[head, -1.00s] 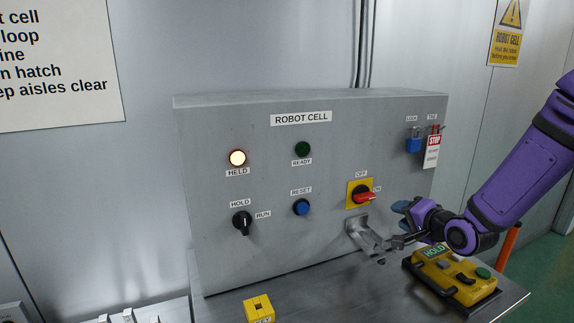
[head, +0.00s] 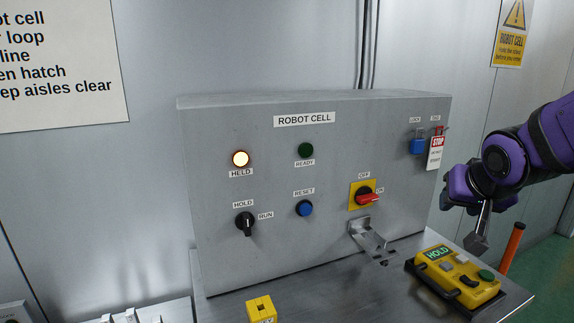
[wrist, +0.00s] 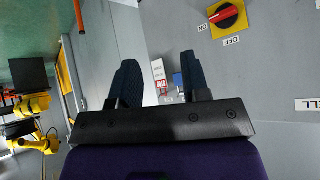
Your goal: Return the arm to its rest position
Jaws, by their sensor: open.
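My purple arm comes in from the right edge of the head view. My gripper (head: 462,222) is at the right, above and beyond the yellow pendant, apart from the panel. In the wrist view my gripper (wrist: 157,85) shows two dark fingers spread apart with nothing between them. The grey ROBOT CELL panel (head: 330,150) stands to the left of the gripper. A yellow pendant (head: 447,280) with a green HOLD display lies on the metal shelf below the gripper.
The panel carries a red rotary switch (head: 368,197), a blue reset button (head: 304,208), a black selector (head: 245,224) and a lit HELD lamp (head: 241,158). A blue padlock (head: 417,146) and a STOP tag (head: 436,152) hang at its right. An empty metal bracket (head: 368,236) sits below the switch.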

